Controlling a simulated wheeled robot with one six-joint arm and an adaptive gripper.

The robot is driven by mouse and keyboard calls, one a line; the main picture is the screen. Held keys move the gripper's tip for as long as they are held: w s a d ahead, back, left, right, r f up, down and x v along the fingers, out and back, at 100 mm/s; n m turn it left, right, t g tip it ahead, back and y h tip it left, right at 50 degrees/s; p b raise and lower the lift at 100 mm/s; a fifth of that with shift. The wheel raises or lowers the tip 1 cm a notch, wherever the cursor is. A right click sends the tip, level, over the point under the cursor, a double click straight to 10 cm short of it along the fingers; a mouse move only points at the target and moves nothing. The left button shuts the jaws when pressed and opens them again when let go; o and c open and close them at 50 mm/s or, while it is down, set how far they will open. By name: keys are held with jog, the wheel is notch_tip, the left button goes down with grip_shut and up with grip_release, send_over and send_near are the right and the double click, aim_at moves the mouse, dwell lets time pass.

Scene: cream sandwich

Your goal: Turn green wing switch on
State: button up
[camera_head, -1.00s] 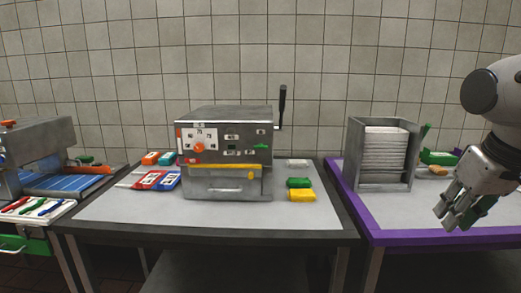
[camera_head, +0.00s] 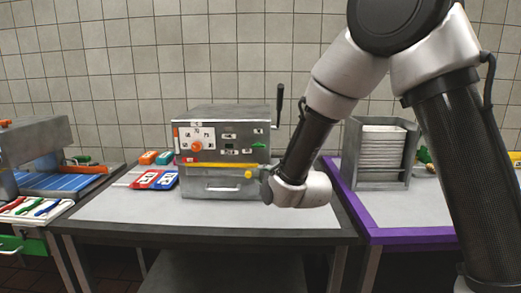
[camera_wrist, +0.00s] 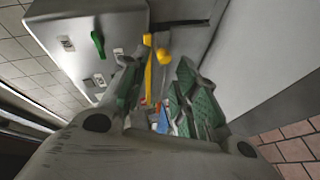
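The green wing switch (camera_head: 258,146) is on the right side of the grey metal machine's front (camera_head: 217,185), and its wing lies roughly level in the head view. It also shows in the wrist view (camera_wrist: 98,42), at the upper left, outside my fingers. My gripper (camera_wrist: 158,92) is open, with its green-padded fingers apart and nothing held between them. In the head view my wrist is in front of the machine's lower right corner. My fingers are hidden there. The switch is clear of my arm.
The machine carries an orange dial (camera_head: 196,147), a yellow bar (camera_head: 210,165) and a yellow knob (camera_head: 248,174), which lies near my fingertips in the wrist view. A black lever (camera_head: 280,100) stands at its right. A grey rack (camera_head: 352,150) is farther right. Red and blue packets (camera_head: 154,180) lie left.

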aim_at(259, 147)
notch_tip(259, 147, up, 7)
jog(key=w+n+t, duration=0.1)
jog(key=n+t, duration=0.2)
jog(key=x, duration=0.7)
jog(key=shift+w+d+f, duration=0.1)
jog(key=shift+w+d, duration=0.15)
jog(key=shift+w, duration=0.25)
grip_shut()
